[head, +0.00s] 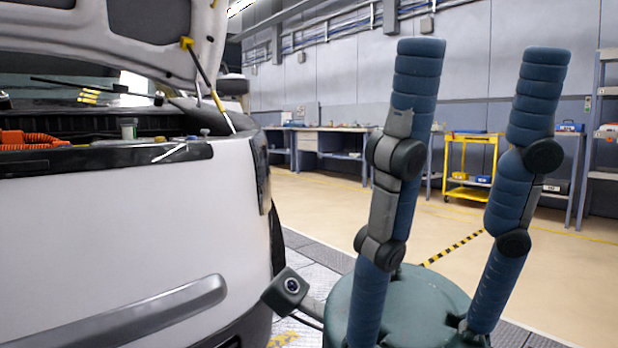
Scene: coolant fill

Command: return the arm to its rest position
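My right gripper (483,52) stands large and close in the right half of the head view. Its two blue padded fingers point up from a round green palm. The fingers are well apart with nothing between them, so it is open and empty. A small camera on a bracket sticks out to the left of the palm. The gripper is to the right of the white car (120,235) and appears apart from its bodywork. My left gripper is not in view.
The car's hood (150,35) is raised, held by a thin strut. Orange hoses (30,140) and a pale capped neck (128,128) show in the engine bay. A workbench (325,130), yellow cart (470,165) and shelving (608,110) stand far back. The beige floor (330,205) between is clear.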

